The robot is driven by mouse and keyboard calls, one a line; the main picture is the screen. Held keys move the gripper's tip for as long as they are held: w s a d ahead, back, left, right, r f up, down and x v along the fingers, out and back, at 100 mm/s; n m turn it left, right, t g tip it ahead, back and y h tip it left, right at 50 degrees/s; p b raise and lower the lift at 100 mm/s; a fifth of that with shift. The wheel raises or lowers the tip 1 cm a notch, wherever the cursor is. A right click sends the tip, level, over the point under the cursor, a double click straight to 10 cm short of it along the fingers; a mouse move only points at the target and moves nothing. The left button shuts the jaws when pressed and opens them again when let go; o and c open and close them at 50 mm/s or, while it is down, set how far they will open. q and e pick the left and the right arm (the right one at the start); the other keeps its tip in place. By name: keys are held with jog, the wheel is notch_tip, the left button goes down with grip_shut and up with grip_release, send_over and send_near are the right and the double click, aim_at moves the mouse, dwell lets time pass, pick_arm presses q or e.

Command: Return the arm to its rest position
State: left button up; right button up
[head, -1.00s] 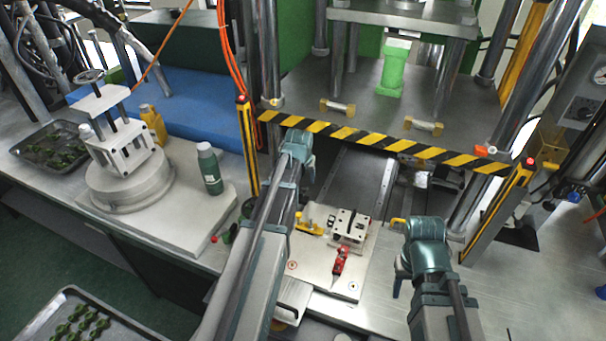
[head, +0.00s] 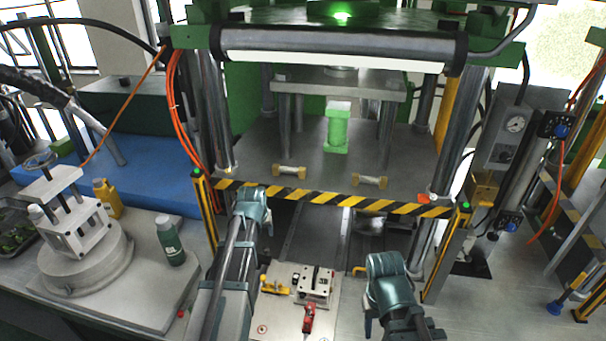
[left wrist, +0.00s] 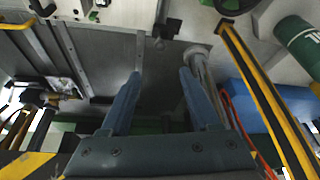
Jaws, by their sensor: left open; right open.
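My left arm reaches up from the bottom in the head view, and its left gripper (head: 252,207) is just in front of the black-and-yellow striped bar (head: 330,200). In the left wrist view the two blue fingers of this gripper (left wrist: 160,78) are apart, with nothing between them. My right gripper (head: 380,285) is at the lower right of the head view, beside the mold plate (head: 270,322), open, with nothing seen in it.
The press with a green block (head: 337,128) stands behind the striped bar. A white clamp device (head: 75,230) and a green bottle (head: 170,243) are on the left bench. A metal mold (head: 315,285) and a red tool (head: 308,319) lie between my arms.

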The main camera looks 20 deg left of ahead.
pick_arm(q)
jog(key=s+d+f+m+g+b, duration=0.2)
jog(key=s+d+f+m+b, duration=0.1)
jog(key=s+d, duration=0.7)
jog(key=s+d+f+m+g+b, duration=0.2)
jog(key=s+d+f+m+b, duration=0.2)
jog(key=s+d, duration=0.7)
jog(key=d+f+b, duration=0.2)
jog(key=d+f, duration=0.1)
jog(key=d, duration=0.2)
jog(key=shift+s+d+f+g, duration=0.2)
jog(key=shift+s+f+g, duration=0.1)
jog(key=shift+f+g, duration=0.1)
jog(key=shift+c, duration=0.3)
